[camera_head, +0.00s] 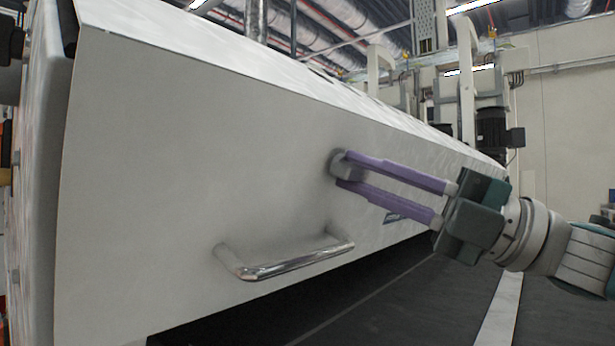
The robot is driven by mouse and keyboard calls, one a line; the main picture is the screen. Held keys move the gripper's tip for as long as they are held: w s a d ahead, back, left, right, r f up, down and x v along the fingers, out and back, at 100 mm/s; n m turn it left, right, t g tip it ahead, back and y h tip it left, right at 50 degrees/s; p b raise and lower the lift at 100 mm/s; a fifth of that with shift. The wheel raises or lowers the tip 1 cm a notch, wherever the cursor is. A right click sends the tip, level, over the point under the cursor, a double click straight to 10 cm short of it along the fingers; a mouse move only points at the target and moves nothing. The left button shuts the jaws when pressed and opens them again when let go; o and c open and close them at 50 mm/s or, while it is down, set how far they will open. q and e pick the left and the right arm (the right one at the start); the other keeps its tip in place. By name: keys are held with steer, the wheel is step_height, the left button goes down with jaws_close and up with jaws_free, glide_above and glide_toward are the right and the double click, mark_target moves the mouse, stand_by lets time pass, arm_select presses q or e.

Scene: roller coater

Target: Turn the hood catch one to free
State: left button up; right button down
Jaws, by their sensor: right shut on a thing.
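The hood catch (337,163) is a small grey knob on the sloping front of the white hood (190,150). My right gripper (343,168) comes in from the right with two long purple fingers. The fingers are shut on the catch, one above and one below it, and cover part of it. How far the catch is turned cannot be told from this view. My left gripper is not in view.
A shiny metal handle (285,264) sticks out from the hood below and left of the catch. A dark belt or bed (400,290) runs below the hood's lower edge. Dark motors (493,130) and frame posts stand behind at the right.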

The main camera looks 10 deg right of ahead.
steer(key=c, duration=0.8)
jaws_free()
steer(key=shift+d, duration=0.1)
steer(key=shift+s+d+f, duration=0.15)
steer(key=shift+d+f, duration=0.1)
steer(key=b+v, duration=0.2)
steer(key=v, duration=0.7)
steer(key=shift+s+b, duration=0.1)
steer(key=shift+b, duration=0.25)
